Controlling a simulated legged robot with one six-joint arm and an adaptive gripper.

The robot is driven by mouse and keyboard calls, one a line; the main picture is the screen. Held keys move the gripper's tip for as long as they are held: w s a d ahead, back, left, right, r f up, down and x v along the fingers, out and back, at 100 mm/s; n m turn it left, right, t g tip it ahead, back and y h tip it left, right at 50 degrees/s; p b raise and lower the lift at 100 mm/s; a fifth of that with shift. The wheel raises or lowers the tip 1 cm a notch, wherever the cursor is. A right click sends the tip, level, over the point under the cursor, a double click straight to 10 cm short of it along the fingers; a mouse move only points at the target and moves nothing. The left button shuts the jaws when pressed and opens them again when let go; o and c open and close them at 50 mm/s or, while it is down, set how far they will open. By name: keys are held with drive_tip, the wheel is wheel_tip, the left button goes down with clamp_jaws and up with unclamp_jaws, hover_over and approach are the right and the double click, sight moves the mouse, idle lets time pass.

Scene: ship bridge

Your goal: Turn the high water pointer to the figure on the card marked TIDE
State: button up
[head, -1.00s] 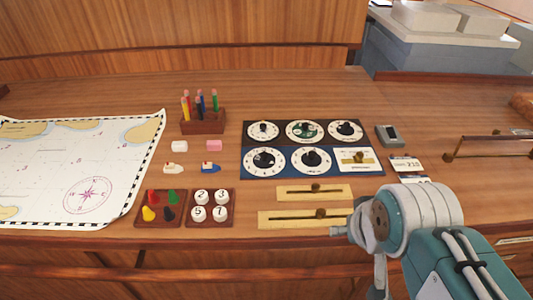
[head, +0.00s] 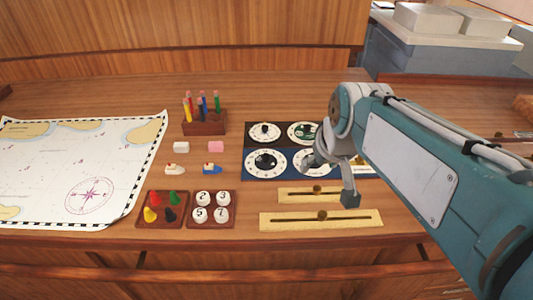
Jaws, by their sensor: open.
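The dial panel (head: 249,146) has a dark upper row and a blue lower row of round white dials with dark pointer knobs. The upper left dial (head: 264,132) and lower left dial (head: 266,163) show clearly. The upper middle dial (head: 302,132) is partly covered, and so is the lower middle dial (head: 301,155). I cannot read which one is high water. My gripper (head: 332,181) is open and empty, over the lower middle dial and the panel's front edge; contact cannot be told. My arm hides the panel's right part and the spot where cards lay; no TIDE card shows.
Two brass slider plates (head: 298,195) (head: 355,219) lie in front of the panel. To the left are trays of coloured pegs (head: 163,223) and numbered discs (head: 211,223), two small boats, a pencil block (head: 204,128) and a chart (head: 70,165).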

drive_tip(key=w+a+f+n, duration=0.2)
drive_tip(key=w+a, duration=0.2)
drive_tip(key=w, duration=0.5)
drive_tip(key=g+y, duration=0.1)
approach(266, 155)
drive_tip(key=shift+n, duration=0.4)
drive_tip(key=x, duration=0.9)
clamp_jaws()
